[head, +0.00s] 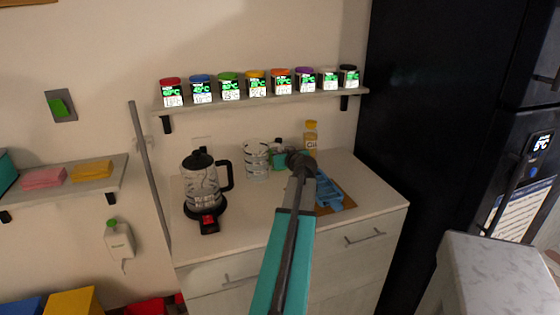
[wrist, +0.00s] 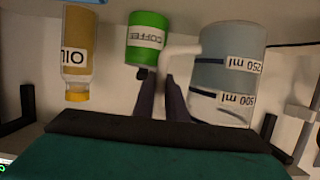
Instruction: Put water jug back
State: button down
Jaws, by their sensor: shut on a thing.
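The water jug (head: 256,160) is clear, with ml marks, and is near the wall at the back of the counter. In the wrist view, which is upside down, the jug (wrist: 226,75) shows its 250 ml and 500 ml marks and a pale handle. My gripper (wrist: 159,80) is shut on that handle. In the head view my gripper (head: 296,158) is to the right of the jug, and its fingertips are hard to make out. The jug looks upright. I cannot tell whether its base touches the counter.
A kettle (head: 201,182) on its base stands left of the jug. A green coffee tin (wrist: 148,38) and an oil bottle (head: 310,138) are close by.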

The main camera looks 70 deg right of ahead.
jog(key=shift+w+d, duration=0.1)
jog(key=shift+d, duration=0.3)
jog(key=shift+f+p, duration=0.45)
jog(key=shift+f, duration=1.35)
jog(key=c, duration=1.8)
grip_release()
jog(key=shift+a, duration=0.1)
